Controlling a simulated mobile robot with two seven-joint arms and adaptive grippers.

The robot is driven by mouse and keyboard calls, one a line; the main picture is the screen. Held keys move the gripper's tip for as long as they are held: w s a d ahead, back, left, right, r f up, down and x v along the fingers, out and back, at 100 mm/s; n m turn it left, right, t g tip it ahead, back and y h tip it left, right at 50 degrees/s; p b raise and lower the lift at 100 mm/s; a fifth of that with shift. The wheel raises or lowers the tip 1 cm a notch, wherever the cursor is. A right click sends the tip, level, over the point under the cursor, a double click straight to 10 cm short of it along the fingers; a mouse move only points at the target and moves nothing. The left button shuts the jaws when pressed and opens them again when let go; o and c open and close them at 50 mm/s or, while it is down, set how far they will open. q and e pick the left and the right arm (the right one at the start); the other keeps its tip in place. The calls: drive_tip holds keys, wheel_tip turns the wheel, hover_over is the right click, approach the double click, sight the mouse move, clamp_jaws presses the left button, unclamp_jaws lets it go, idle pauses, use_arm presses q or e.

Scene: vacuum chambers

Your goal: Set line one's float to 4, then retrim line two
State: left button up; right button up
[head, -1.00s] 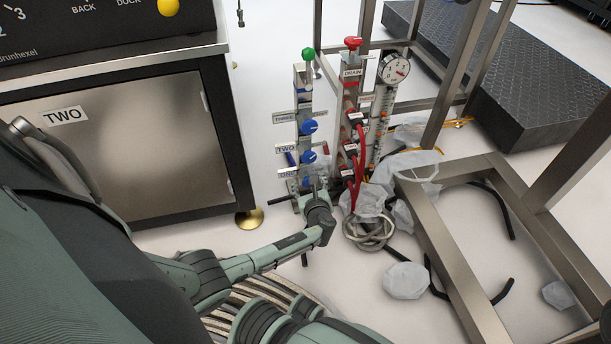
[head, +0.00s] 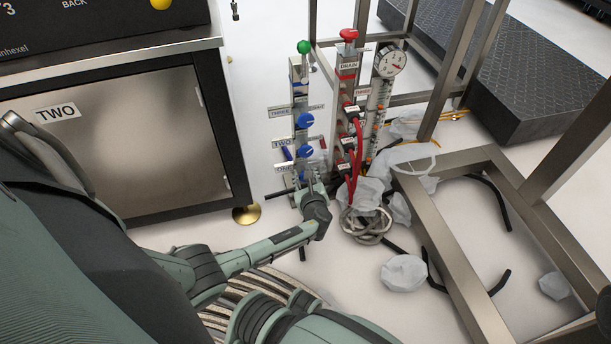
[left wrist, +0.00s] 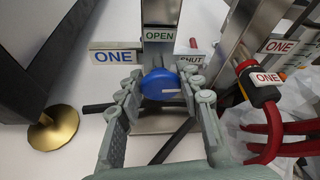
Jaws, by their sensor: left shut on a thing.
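The left post (head: 299,92) carries blue knobs beside labels THREE, TWO and ONE, with a green ball on top. Line two's knob (head: 305,151) and line three's knob (head: 305,120) show clearly. My left gripper (left wrist: 163,86) is shut on line one's blue knob (left wrist: 160,82), low on the post; its white mark points right, towards the SHUT label (left wrist: 190,58). The OPEN label (left wrist: 159,36) is above it. In the head view the gripper (head: 311,180) largely hides this knob. Flow tubes (head: 377,120) with orange parts stand to the right; their readings are too small to read.
A red-hosed post (head: 347,95) marked DRAIN and a dial gauge (head: 391,62) stand close on the right. A metal frame (head: 440,235), plastic wrap (head: 404,273) and coiled hose (head: 366,226) crowd the floor. Cabinet TWO (head: 130,150) is left.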

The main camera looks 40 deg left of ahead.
use_arm(q)
drive_tip(key=shift+a+n+t+h, duration=0.1)
drive_tip(key=shift+n+t+h, duration=0.2)
drive_tip(key=shift+n+t, duration=0.6)
drive_tip(key=o, duration=1.2)
drive_tip(key=shift+g, duration=0.3)
